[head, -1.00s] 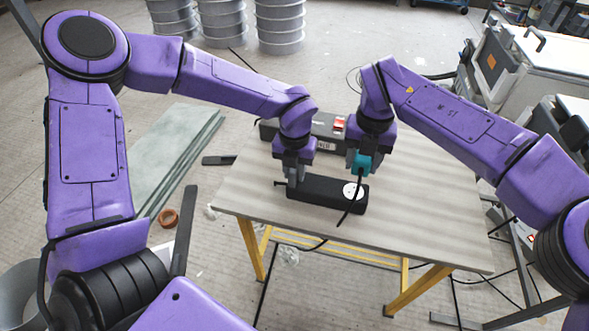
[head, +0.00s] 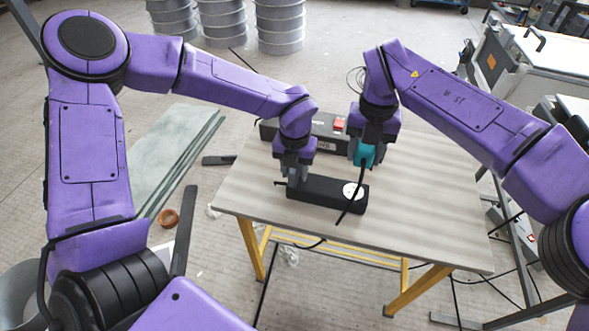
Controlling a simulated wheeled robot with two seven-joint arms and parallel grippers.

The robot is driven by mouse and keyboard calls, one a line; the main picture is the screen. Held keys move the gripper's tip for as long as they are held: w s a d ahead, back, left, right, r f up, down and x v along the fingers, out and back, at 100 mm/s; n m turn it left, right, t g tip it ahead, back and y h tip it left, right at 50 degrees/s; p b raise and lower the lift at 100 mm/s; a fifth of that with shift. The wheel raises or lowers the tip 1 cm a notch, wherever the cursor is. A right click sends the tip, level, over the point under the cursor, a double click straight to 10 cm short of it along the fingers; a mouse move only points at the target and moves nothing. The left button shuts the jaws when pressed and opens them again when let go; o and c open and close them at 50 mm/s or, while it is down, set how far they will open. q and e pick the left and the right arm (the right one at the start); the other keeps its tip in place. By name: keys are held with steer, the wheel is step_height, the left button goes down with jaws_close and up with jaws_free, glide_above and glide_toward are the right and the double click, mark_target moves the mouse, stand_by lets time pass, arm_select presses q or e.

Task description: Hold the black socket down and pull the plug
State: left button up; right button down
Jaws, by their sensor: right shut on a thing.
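The black socket (head: 318,194) is a long dark block lying on the table, with a round white outlet face (head: 352,190) near its right end. My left gripper (head: 293,178) points down at the socket's left end and appears to touch it; whether its fingers are open or shut is hard to see. My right gripper (head: 366,150) is shut on the teal plug (head: 363,156), above and slightly right of the white face. The plug looks clear of the socket.
The table (head: 430,225) has a grey top and yellow legs, and its right side is clear. A dark box with a red switch (head: 340,124) stands behind the socket. Flat greenish boards (head: 175,150) lie on the floor at left. Grey equipment (head: 545,60) stands at right.

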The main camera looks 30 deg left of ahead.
arm_select(q)
steer(key=shift+o, duration=1.1)
steer(key=shift+r, duration=0.1)
step_height(320, 180, up, 12)
steer(key=shift+f, duration=0.1)
steer(key=shift+s, duration=0.1)
